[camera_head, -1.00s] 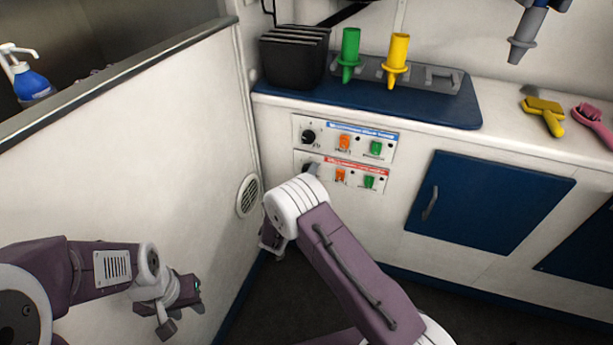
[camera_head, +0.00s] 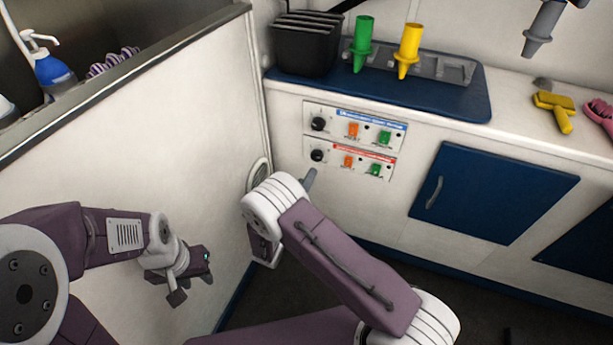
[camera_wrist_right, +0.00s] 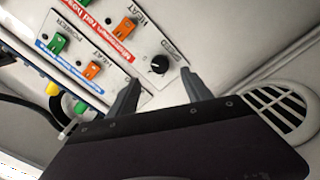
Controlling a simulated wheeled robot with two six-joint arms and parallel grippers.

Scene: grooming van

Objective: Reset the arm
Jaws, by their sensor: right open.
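My right arm reaches up from the bottom of the head view, and one grey finger of the right gripper (camera_head: 309,179) shows past its wrist, left of and below the control panels. In the right wrist view, the right gripper (camera_wrist_right: 163,92) has its two fingers well apart with nothing between them. The lower panel (camera_wrist_right: 150,50) and its black knob (camera_wrist_right: 160,64) lie beyond the fingers, apart from them. My left gripper (camera_head: 191,286) hangs in front of the white side wall at the lower left, with no object seen in it; its jaw opening is unclear.
The upper panel (camera_head: 358,125) and lower panel (camera_head: 346,158) carry knobs and orange and green switches. A round vent (camera_head: 259,172) sits on the side wall (camera_head: 180,130) close to my right wrist. A blue cabinet door (camera_head: 490,195) is shut.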

